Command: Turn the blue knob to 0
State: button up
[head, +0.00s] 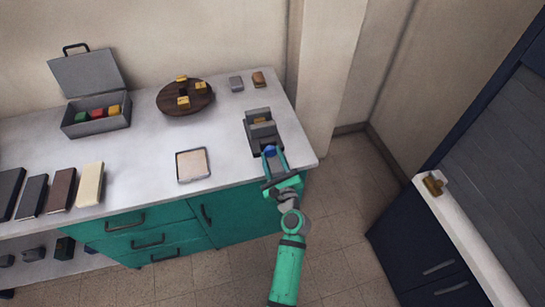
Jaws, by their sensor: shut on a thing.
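The blue knob (270,151) sits on the front of a dark grey device (254,136) near the right end of the white counter. My gripper (272,155) reaches in from the front edge with its fingers on either side of the knob. It is shut on the knob. The fingers and wrist hide much of the knob, so its pointer and any number marks cannot be read. The device has a raised grey part with a tan piece on top.
A shallow tray (178,167) lies left of the device on the counter (225,124). A round dark board (165,101) with yellow blocks, an open grey box (78,127) and several book-like slabs stand further left. A wall column rises close right of the counter.

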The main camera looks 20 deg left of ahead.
jog(key=n, duration=0.4)
jog(key=shift+n, duration=0.3)
jog(key=n, duration=0.4)
jog(key=shift+n, duration=0.3)
jog(key=n, duration=0.4)
jog(key=shift+n, duration=2.1)
jog(key=o, duration=1.1)
jog(key=shift+c, duration=0.2)
jog(key=shift+s+d, duration=0.1)
